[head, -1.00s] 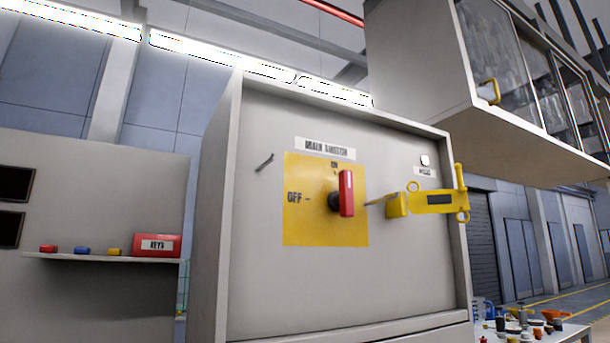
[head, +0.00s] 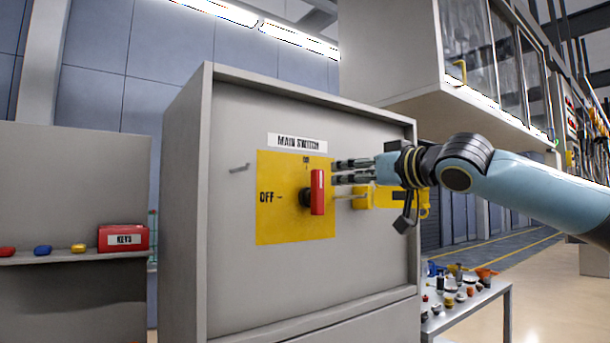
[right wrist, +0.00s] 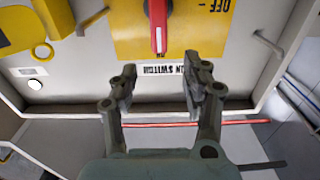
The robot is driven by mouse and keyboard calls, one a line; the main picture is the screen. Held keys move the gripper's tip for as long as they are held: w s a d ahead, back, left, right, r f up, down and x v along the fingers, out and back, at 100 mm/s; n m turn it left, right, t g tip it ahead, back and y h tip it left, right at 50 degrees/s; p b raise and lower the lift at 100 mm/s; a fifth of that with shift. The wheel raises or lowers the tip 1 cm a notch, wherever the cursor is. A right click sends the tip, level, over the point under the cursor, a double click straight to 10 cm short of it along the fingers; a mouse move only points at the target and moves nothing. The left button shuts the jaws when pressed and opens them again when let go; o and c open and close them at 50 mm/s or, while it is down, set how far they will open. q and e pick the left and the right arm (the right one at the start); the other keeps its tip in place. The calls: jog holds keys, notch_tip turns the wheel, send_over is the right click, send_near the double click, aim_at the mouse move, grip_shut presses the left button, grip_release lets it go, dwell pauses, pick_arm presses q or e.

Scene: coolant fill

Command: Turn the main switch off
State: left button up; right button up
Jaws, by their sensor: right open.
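The main switch is a red handle (head: 317,192) on a dark hub, on a yellow plate (head: 270,222) fixed to the grey cabinet front. The handle stands upright, its top toward the ON mark; OFF is printed at the left. The right wrist view shows the handle (right wrist: 158,22) upside down. My right gripper (head: 338,171) comes in from the right, open and empty, just right of the handle's upper part. In the wrist view my right gripper (right wrist: 164,82) has both fingers apart, with the handle beyond the fingertips, not between them. My left gripper is not in view.
A yellow bracket (head: 363,198) sits right of the switch, partly behind my right gripper. A small peg (head: 239,168) sticks out at the left. A red KEYS box (head: 123,238) stands on the left shelf. A table (head: 470,309) with small items is at lower right.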

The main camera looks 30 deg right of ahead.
aim_at(321, 178)
jog(key=w+p, duration=0.1)
jog(key=w, duration=0.2)
jog(key=w+p, duration=0.1)
jog(key=w, duration=0.2)
jog(key=w+p, duration=0.1)
jog(key=w, duration=0.2)
jog(key=shift+w+a+p, duration=0.3)
jog(key=shift+a+p, duration=0.05)
jog(key=shift+w+f, duration=0.15)
jog(key=shift+w, duration=0.5)
grip_shut()
